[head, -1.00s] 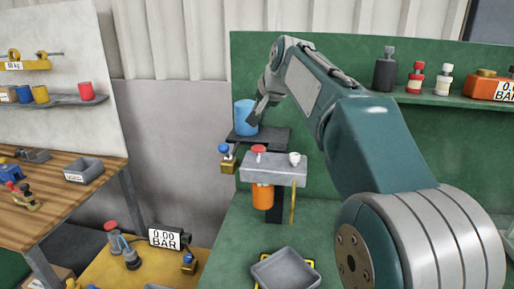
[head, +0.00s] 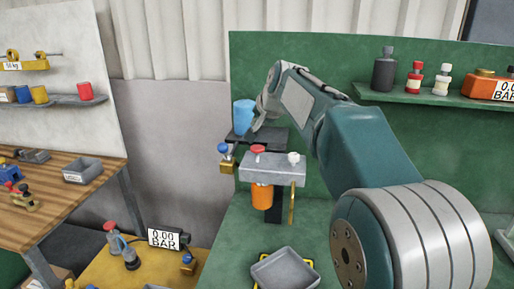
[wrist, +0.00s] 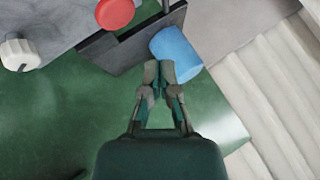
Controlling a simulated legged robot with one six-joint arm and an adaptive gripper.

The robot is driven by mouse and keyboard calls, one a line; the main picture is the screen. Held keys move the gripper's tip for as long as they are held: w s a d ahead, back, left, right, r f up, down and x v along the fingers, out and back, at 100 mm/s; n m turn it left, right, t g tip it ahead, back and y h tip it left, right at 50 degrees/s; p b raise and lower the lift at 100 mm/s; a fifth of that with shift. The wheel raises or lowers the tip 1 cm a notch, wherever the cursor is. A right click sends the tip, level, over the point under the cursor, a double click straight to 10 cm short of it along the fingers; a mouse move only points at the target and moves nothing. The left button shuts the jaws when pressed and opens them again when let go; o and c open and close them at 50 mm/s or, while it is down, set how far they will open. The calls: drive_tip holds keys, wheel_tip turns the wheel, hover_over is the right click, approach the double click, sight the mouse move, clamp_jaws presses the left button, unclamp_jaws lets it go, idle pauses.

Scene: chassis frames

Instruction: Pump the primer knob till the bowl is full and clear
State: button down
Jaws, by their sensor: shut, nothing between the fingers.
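A grey filter head (head: 275,167) carries a red mushroom knob (head: 258,149) and a white knob (head: 293,157) on top; both also show in the wrist view, red (wrist: 114,13) and white (wrist: 19,53). No label shows which is the primer knob. An orange bowl (head: 262,197) hangs under the head; its fill and clarity cannot be told. My gripper (wrist: 158,68) is shut and empty. Its fingertips are close beside a blue cylinder (wrist: 174,46), away from both knobs; contact cannot be told. In the head view the fingertips are hard to make out.
The blue cylinder (head: 243,117) stands on a black shelf (head: 268,136) behind the filter head. A blue-knobbed brass valve (head: 226,158) is left of the head. A grey tray (head: 285,270) lies below. Bottles stand on the right shelf (head: 440,97).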

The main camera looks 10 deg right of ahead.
sight(256, 147)
drive_tip(key=shift+f, duration=2)
drive_tip(key=shift+f, duration=0.15)
drive_tip(key=shift+f, duration=0.2)
drive_tip(key=shift+s+f, duration=0.1)
drive_tip(key=shift+f, duration=0.95)
idle(0.9)
drive_tip(key=shift+r, duration=1.45)
drive_tip(key=shift+r, duration=2.55)
